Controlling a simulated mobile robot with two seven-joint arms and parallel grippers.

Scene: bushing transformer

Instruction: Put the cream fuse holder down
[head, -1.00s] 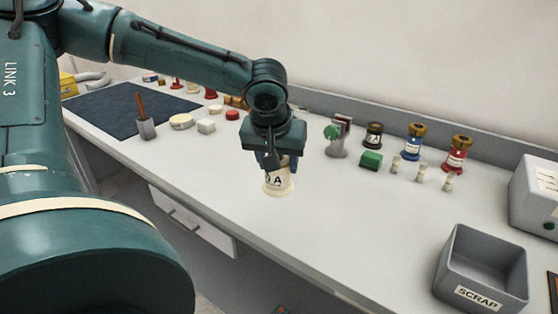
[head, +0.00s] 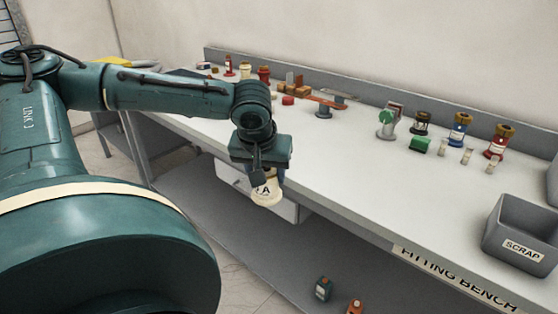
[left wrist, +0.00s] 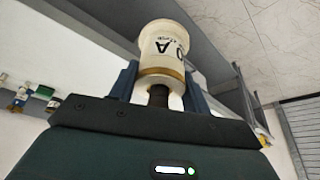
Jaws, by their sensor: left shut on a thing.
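The cream fuse holder (head: 267,192) is a short pale cylinder with a wider rim and a dark letter A. My left gripper (head: 263,171) is shut on it and holds it in the air, with its rim end down. In the head view it overlaps the drawer front below the bench's front edge. The left wrist view also shows the fuse holder (left wrist: 163,48) between the two fingers, with a dark stem at its near end. My right gripper is not in view.
The fitting bench (head: 330,165) has a wide clear strip along its front. Behind stand a green-and-grey part (head: 388,120), a black fuse holder (head: 420,124), a blue one (head: 458,131) and a red one (head: 499,142). The scrap bin (head: 522,232) is at right.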

